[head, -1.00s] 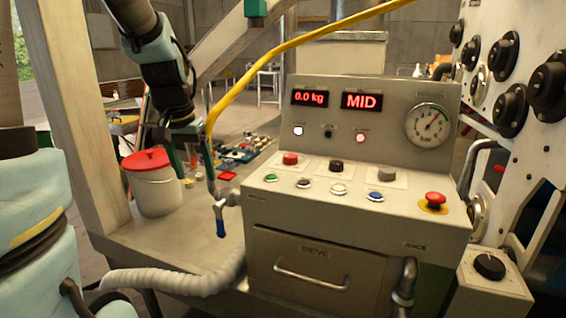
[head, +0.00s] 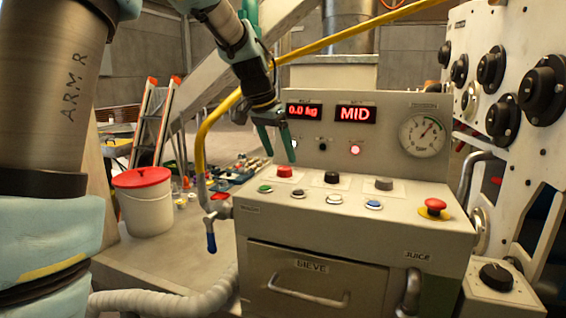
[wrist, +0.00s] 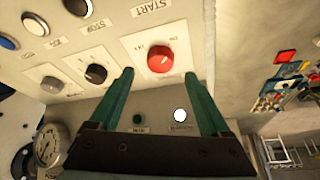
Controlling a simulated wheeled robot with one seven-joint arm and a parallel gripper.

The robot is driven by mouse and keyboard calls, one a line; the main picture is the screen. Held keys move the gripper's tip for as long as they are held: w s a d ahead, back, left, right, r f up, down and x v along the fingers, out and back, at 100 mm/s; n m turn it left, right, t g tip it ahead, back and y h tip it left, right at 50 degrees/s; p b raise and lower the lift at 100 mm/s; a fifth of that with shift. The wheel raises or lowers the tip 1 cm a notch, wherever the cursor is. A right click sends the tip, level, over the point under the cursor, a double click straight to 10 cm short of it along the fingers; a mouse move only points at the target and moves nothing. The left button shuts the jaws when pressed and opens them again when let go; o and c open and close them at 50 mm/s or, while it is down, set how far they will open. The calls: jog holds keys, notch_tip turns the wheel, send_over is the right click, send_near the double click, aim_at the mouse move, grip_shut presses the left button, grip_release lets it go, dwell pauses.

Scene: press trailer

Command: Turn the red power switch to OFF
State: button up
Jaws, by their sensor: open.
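The red power switch (head: 284,171) is a small round red knob on a pale square plate, at the left of the console's upper row. In the wrist view the red knob (wrist: 160,58) sits just beyond the fingertips, roughly centred between them. Its pointer setting is too small to read. My gripper (head: 276,154) has green fingers and is open and empty. It is just above and beside the knob in the head view, pointing down at it. In the wrist view my gripper (wrist: 162,80) has its two fingers apart, with no visible contact with the knob.
Black (head: 331,177) and grey (head: 384,184) knobs stand to the right, with several push buttons in front. A red mushroom button (head: 435,204) is at the far right. The upright panel behind carries displays (head: 355,114) and a gauge (head: 421,136). A yellow hose (head: 201,135) arches behind my gripper.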

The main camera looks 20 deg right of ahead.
aim_at(284, 168)
jog(key=shift+p+x, duration=0.3)
jog(key=shift+x, duration=1.9)
jog(key=shift+a, duration=0.1)
grip_shut()
